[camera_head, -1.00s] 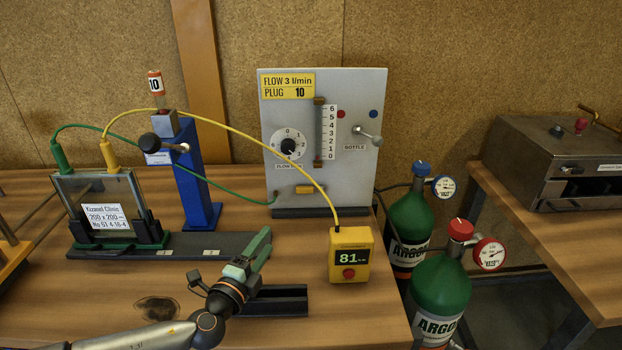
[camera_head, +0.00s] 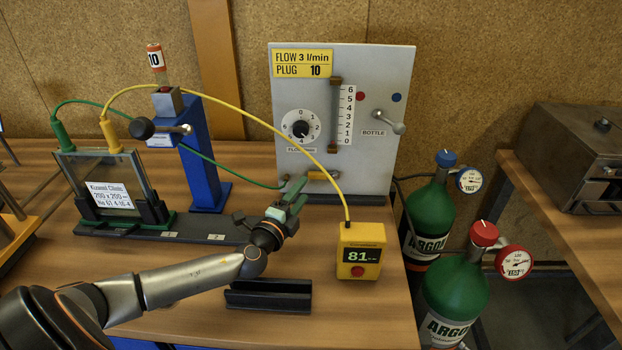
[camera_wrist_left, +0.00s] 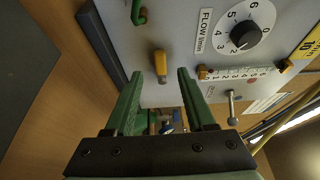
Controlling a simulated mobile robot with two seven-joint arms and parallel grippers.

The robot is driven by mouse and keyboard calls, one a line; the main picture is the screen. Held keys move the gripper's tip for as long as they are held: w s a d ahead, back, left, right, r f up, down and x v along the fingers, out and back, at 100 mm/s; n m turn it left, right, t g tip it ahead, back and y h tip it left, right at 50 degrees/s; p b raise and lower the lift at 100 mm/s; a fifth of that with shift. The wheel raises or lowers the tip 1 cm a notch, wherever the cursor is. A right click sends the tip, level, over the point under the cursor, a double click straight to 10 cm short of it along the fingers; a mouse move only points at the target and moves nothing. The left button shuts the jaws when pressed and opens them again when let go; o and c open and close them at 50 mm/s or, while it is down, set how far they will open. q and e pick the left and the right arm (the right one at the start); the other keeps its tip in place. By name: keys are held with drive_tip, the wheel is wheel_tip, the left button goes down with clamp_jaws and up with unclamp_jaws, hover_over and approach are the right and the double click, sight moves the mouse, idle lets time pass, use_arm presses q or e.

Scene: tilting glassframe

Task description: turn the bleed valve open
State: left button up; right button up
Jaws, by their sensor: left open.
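A small yellow handle (camera_head: 322,176), which looks like the bleed valve, sits low on the grey flow panel (camera_head: 385,75). In the left wrist view the yellow handle (camera_wrist_left: 160,66) lies ahead of the fingers, in line with the gap between them. My left gripper (camera_head: 297,187) is open and empty, just in front of the panel and left of the handle in the head view. In the left wrist view its green fingers (camera_wrist_left: 160,90) stand apart on either side of the handle's line, and I see no contact. My right gripper is not in view.
The flow dial (camera_head: 300,127) and a bottle lever (camera_head: 391,121) are on the panel. A yellow meter (camera_head: 360,250) reading 81 stands right of my arm. A yellow cable (camera_head: 270,122) arches overhead. The glass frame (camera_head: 105,185) stands left. Green argon bottles (camera_head: 430,215) stand right.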

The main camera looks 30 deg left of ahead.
sight(313, 178)
use_arm(q)
drive_tip(key=shift+w+a, duration=0.25)
drive_tip(key=shift+w, duration=1.25)
drive_tip(key=shift+w+a, duration=0.2)
drive_tip(key=shift+w, duration=1.25)
drive_tip(key=shift+c, duration=0.2)
clamp_jaws()
drive_tip(key=shift+f, duration=0.1)
